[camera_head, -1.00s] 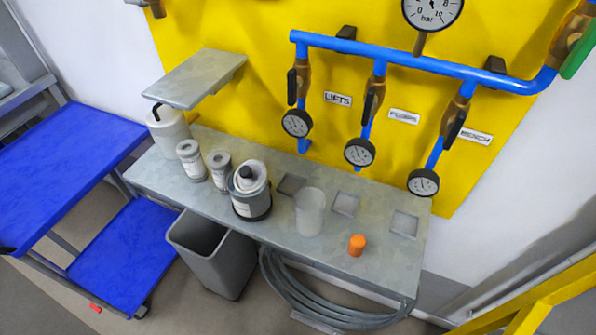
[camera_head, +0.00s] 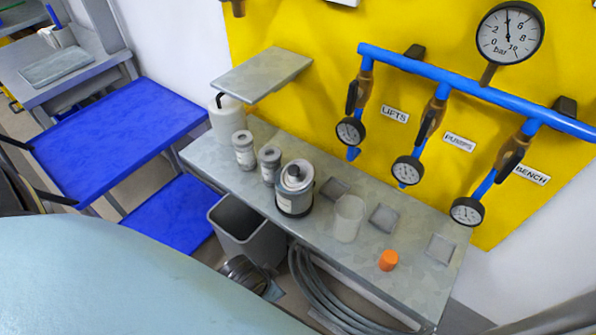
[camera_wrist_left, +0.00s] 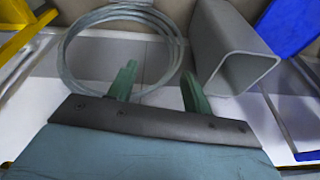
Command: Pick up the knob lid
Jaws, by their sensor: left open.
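The knob lid (camera_head: 294,173) appears to be the pale round top with a dark knob on the wide grey canister (camera_head: 294,201), which stands on the metal bench (camera_head: 330,228) in the head view. My left gripper (camera_wrist_left: 158,76) shows in the left wrist view with its two green fingers apart and nothing between them. It is in front of the bench, near the bin and the hose coil, away from the lid. In the head view my pale left arm covers the lower left corner. My right gripper is not in view.
Two small grey jars (camera_head: 243,150) and a white jug (camera_head: 226,118) stand left of the canister. A translucent cup (camera_head: 349,217) and an orange plug (camera_head: 388,260) are to its right. A shelf (camera_head: 262,74) overhangs the bench's left end. A grey bin (camera_head: 248,232) and hose coil (camera_head: 335,290) are below.

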